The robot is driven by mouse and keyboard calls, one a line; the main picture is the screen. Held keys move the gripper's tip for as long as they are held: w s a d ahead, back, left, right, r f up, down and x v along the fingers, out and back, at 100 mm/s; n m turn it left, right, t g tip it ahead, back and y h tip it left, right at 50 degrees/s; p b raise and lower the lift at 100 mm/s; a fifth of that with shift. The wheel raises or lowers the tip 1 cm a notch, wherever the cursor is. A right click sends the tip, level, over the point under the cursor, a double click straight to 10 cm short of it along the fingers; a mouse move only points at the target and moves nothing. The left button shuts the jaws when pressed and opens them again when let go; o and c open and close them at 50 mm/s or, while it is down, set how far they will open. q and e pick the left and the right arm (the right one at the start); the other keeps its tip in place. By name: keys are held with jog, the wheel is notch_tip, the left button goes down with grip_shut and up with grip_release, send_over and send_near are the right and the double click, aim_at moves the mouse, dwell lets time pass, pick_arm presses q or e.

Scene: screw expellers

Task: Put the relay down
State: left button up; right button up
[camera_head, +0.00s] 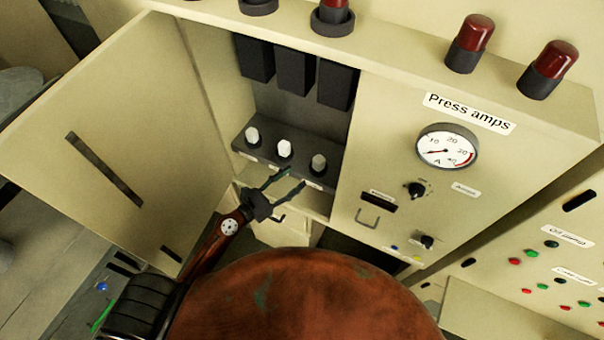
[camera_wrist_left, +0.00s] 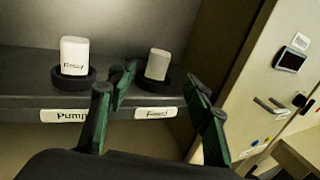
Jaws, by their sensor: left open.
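Three white cylindrical relays stand upright in dark round sockets on a grey shelf (camera_head: 300,172) in the open cabinet: a left one (camera_head: 252,135), a middle one (camera_head: 284,148) and a right one (camera_head: 319,162). In the left wrist view, one relay (camera_wrist_left: 75,55) stands above the "Pump" label and another (camera_wrist_left: 157,64) above the "Feed" label. My right gripper is not in view.
The cabinet door (camera_head: 120,130) stands open at left, beside my left arm. Black blocks (camera_head: 295,70) hang above the relays. At right is a panel with a "Press amps" gauge (camera_head: 447,147), knobs and a handle (camera_head: 368,219). Red lamps (camera_head: 475,32) stand on top.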

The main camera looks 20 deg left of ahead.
pick_arm(q)
jog(key=s+a+f+m+g+y, duration=0.25)
jog(key=a+f+m, duration=0.2)
jog(key=f, duration=0.75)
jog(key=s+a+f+m+g+y, duration=0.1)
jog(key=s+a+f+m+y, duration=0.25)
jog(key=f, duration=0.75)
jog(key=s+a+f+m+g+y, duration=0.15)
jog(key=s+a+f+m, duration=0.35)
jog(key=f, duration=0.7)
jog(key=s+a+f+m+g+y, duration=0.1)
jog(key=s+a+f+m+g, duration=0.15)
jog(key=s+f, duration=0.4)
jog(key=s+a+f+m+g+y, duration=0.1)
jog(key=s+a+f+m, duration=0.15)
jog(key=s+f, duration=0.45)
jog(key=s+f+m+g, duration=0.1)
jog(key=s+f+m, duration=0.2)
jog(key=s, duration=0.4)
jog(key=s+d+f+m+g, duration=0.1)
jog(key=s+f+m+g, duration=0.1)
jog(key=s+m, duration=0.3)
jog(key=s+d+f+m+g, duration=0.1)
jog(key=s+f+m, duration=0.3)
jog(key=s, duration=0.5)
jog(key=shift+s+d+f+m+g+y, duration=0.15)
jog(key=shift+d+f+m+g+y, duration=0.1)
jog(key=shift+f+m+g+y, duration=0.25)
